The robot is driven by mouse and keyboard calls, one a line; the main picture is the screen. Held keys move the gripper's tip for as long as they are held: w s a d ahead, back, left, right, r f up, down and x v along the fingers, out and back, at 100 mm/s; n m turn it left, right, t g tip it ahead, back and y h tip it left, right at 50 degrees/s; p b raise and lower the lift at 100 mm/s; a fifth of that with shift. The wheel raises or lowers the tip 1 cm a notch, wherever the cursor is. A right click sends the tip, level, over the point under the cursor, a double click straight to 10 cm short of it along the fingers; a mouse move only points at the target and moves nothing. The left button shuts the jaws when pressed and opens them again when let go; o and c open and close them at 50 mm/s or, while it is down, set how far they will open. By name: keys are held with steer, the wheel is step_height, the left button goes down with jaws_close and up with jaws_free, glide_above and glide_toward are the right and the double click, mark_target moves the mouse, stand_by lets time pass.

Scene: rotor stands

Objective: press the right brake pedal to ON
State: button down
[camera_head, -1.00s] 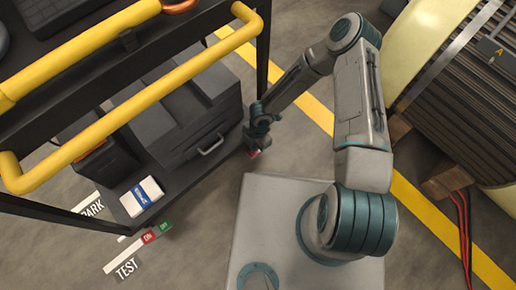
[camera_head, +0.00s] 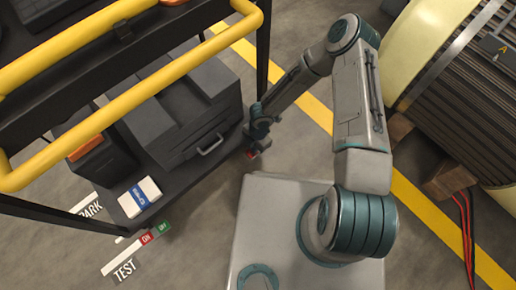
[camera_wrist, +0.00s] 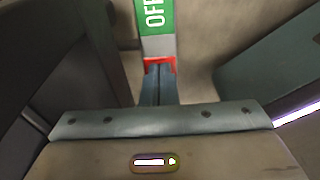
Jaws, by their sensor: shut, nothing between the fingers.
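The right brake pedal shows best in the wrist view, with a green OFF part (camera_wrist: 155,16) at the top and a red part (camera_wrist: 160,63) below it. My gripper (camera_wrist: 160,74) is shut, its fingertips over the red part and hiding most of it; I cannot tell if they touch. In the head view my gripper (camera_head: 255,146) is low beside the cart's near right corner, with a bit of red at its tip. The other pedal, with red ON and green OFF parts (camera_head: 148,237), is at the cart's near left corner.
The black cart has a yellow handrail (camera_head: 130,99) and a lower shelf with a dark case (camera_head: 200,120) and a small white-blue box (camera_head: 139,197). A large ribbed rotor (camera_head: 465,95) rests on wooden blocks at the right. Grey floor lies between.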

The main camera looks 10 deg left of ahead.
steer(key=shift+r+p, duration=2.1)
steer(key=shift+r, duration=1.4)
